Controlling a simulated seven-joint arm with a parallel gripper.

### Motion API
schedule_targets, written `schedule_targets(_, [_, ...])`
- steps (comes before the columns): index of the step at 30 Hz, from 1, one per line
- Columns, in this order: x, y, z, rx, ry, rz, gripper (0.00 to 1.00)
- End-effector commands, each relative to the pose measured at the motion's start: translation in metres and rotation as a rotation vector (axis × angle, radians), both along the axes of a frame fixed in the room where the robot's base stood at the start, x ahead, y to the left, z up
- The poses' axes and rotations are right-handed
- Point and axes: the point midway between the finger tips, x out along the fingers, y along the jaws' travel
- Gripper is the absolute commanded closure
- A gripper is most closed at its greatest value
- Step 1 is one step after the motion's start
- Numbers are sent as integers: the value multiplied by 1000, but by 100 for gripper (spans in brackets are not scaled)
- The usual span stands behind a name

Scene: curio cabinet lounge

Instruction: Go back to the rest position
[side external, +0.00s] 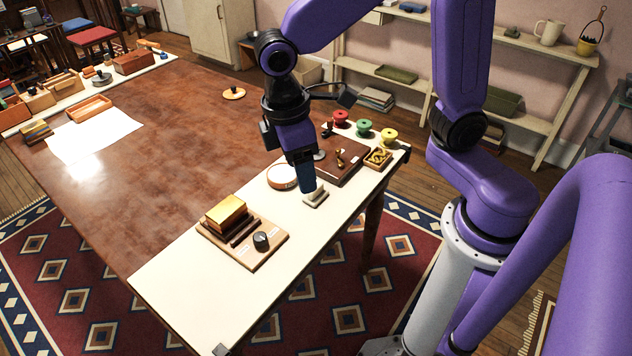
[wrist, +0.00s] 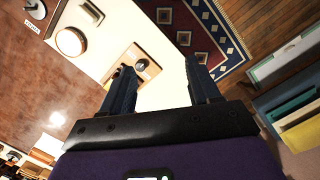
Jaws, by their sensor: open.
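My purple gripper (side external: 310,190) points down over the pale strip of the table in the side external view. Its fingertips appear close to a small cream block (side external: 316,197); I cannot tell whether they touch it. In the wrist view my gripper (wrist: 160,80) has its two dark fingers spread apart, with no object held between them. Pale tabletop and part of a wooden board (wrist: 122,62) with a dark round knob (wrist: 141,65) show beyond the fingers.
A board (side external: 265,254) with a gold block (side external: 226,214) lies nearer the front. A round white-topped dish (side external: 282,177) is left of my gripper. A dark brown tray (side external: 345,170) and red, green and yellow spools (side external: 364,126) stand behind. The table's brown middle (side external: 150,160) is largely clear.

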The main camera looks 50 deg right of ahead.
Motion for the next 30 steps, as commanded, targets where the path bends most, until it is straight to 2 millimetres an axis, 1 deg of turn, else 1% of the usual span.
schedule_targets(1, [-16, -11, 4, 17, -10, 13, 39])
schedule_targets(3, [-36, -24, 6, 39, -22, 31, 39])
schedule_targets(9, [-92, -62, 7, 101, -50, 77, 39])
schedule_targets(12, [-113, -78, 5, 126, -60, 97, 39])
schedule_targets(15, [-128, -89, 2, 144, -65, 110, 39])
schedule_targets(20, [-138, -97, 0, 156, -68, 119, 39])
schedule_targets(30, [-139, -97, 0, 156, -68, 120, 39])
